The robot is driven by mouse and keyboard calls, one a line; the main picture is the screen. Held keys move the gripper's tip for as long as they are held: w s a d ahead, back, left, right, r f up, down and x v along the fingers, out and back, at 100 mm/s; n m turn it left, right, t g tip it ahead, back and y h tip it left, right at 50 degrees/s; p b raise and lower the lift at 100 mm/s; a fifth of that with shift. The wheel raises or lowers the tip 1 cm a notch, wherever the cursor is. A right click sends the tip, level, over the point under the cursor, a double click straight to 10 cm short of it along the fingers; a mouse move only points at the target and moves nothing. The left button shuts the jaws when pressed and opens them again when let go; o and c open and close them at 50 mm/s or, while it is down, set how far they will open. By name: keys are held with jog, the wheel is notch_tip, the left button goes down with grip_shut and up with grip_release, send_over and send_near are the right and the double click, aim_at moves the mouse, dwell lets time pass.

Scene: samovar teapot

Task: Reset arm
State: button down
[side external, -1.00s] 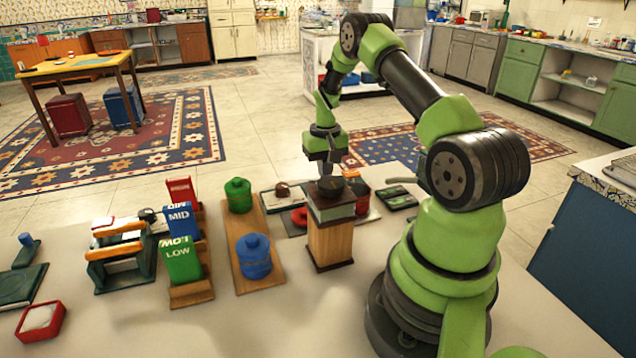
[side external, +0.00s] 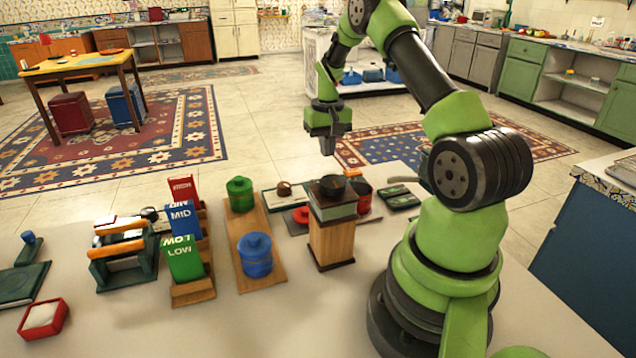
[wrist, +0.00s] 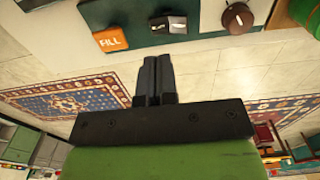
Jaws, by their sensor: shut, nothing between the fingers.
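My gripper (side external: 327,147) hangs in the air above the wooden box stand (side external: 331,238), with its fingers pointing down. In the wrist view its fingers (wrist: 154,82) are together with nothing between them. The stand has a dark top with a small dark bowl-like piece (side external: 333,184) on it. The gripper is clear of the stand and touches nothing. No samovar or teapot can be clearly made out.
Green (side external: 240,194) and blue (side external: 255,255) canisters stand on a wooden board left of the stand. LOW (side external: 184,259) and MID (side external: 182,222) cards stand farther left. An orange FILL label (wrist: 110,39) shows in the wrist view. The air around my gripper is free.

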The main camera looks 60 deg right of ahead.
jog(key=a+r+n+t, duration=0.2)
jog(key=a+r+t, duration=0.2)
jog(key=a+r, duration=1.3)
jog(key=s+a+r+n+t+y, duration=0.1)
jog(key=s+a+r, duration=0.1)
jog(key=s+a, duration=0.4)
jog(key=s+a+r+n+t+y, duration=0.1)
jog(key=s+a+r+n+t, duration=0.1)
jog(key=s+a, duration=0.4)
jog(key=shift+s+a+r, duration=0.25)
jog(key=shift+s+r, duration=0.1)
jog(key=shift+s, duration=0.55)
